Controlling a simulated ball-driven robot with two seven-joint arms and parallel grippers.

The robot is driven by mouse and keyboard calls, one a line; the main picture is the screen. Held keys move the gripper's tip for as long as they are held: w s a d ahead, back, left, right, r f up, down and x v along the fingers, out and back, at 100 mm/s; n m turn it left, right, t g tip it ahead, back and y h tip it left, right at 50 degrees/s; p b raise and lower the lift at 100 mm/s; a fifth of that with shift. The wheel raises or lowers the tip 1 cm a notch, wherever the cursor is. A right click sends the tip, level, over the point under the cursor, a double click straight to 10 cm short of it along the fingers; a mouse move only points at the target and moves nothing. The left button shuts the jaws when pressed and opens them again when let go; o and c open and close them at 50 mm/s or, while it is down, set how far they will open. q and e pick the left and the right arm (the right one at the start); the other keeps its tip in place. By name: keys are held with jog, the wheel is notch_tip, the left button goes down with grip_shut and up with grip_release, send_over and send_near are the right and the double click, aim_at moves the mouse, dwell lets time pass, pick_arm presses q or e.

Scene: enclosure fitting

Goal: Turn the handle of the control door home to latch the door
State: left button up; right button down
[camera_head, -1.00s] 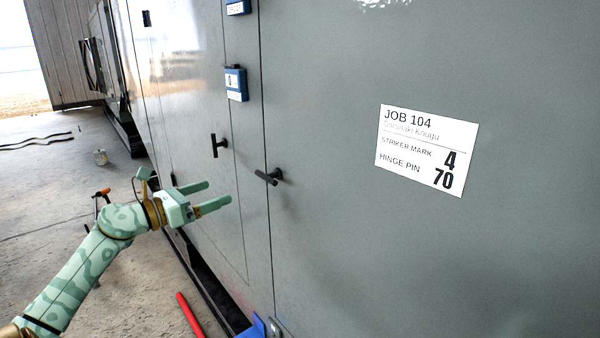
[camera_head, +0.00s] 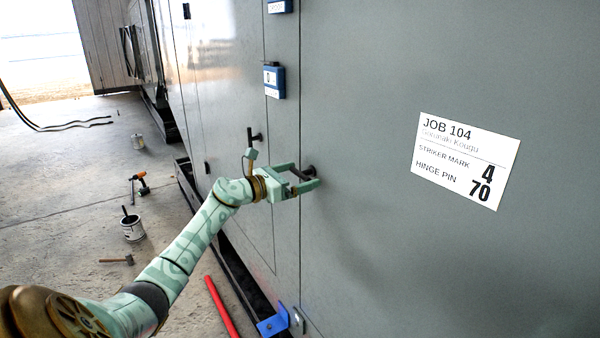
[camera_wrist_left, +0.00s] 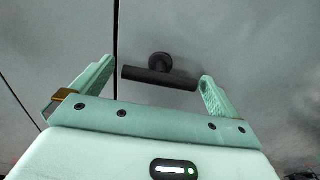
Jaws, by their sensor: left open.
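The dark T-shaped handle (camera_head: 308,171) sits on the grey cabinet front (camera_head: 370,240), just right of a vertical door seam. In the left wrist view its bar (camera_wrist_left: 160,78) lies nearly crosswise, right end slightly lower, on a round boss. My left gripper (camera_head: 306,175) is open around the handle. In the wrist view the fingers (camera_wrist_left: 158,71) stand at either end of the bar; the right finger is very close to its end, and I cannot tell if they touch. My right gripper is not in view.
A second dark handle (camera_head: 254,136) stands upright on the panel to the left, near my wrist. A blue labelled box (camera_head: 274,80) is above. A red bar (camera_head: 221,306) and blue bracket (camera_head: 272,322) lie low by the cabinet. A paint can (camera_head: 132,228) stands on the floor.

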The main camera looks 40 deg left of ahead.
pick_arm(q)
jog(key=shift+w+d, duration=0.15)
jog(key=shift+w, duration=0.35)
jog(key=shift+c, duration=0.3)
jog(key=c, duration=0.6)
jog(key=shift+c, duration=0.2)
